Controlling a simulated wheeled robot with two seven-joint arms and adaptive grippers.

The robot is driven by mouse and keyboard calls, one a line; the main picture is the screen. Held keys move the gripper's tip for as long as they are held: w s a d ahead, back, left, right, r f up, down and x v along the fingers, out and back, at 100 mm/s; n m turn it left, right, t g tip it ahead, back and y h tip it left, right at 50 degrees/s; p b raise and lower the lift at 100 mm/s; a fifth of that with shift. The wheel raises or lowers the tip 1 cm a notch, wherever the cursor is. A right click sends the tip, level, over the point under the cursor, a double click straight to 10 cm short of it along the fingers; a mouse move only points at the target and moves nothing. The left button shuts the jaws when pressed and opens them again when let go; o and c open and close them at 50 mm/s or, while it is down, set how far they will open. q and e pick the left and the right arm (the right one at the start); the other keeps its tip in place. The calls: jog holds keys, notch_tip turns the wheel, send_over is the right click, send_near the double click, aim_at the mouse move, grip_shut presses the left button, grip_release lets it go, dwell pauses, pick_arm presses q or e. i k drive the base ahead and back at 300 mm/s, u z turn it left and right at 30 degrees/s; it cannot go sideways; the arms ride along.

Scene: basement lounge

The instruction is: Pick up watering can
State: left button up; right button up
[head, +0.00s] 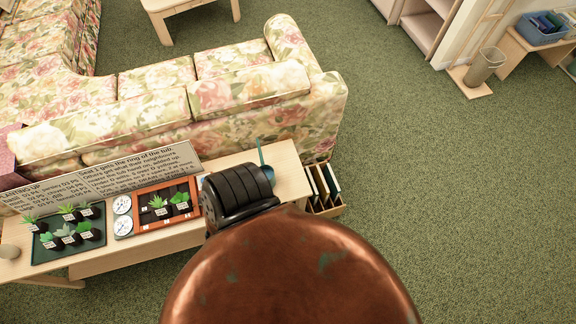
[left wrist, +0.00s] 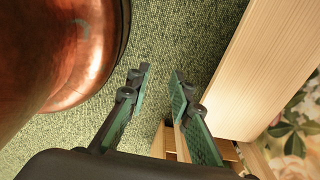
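A small teal thing (head: 268,172) with a thin upright part stands near the right end of the wooden table. It may be the watering can, but most of it is hidden behind a black ribbed stack. My left gripper (left wrist: 161,73) shows in the left wrist view only. Its green fingers are apart with nothing between them, and carpet lies beyond. The light wooden table's edge (left wrist: 268,75) is to their right; no watering can shows in that view. In the head view my own large copper body part hides the left gripper. My right gripper is in neither view.
The black stack (head: 235,195) looks like nested pots lying sideways. Left of it are an orange seedling tray (head: 140,227), white dials (head: 122,205) and a dark plant tray (head: 45,255). A floral sofa (head: 240,95) backs the table. A book crate (head: 322,207) stands right; carpet beyond is clear.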

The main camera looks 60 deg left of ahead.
aim_at(268, 170)
jog(key=i, duration=3.3)
jog(key=u, duration=4.15)
jog(key=i, duration=0.5)
jog(key=z, duration=0.05)
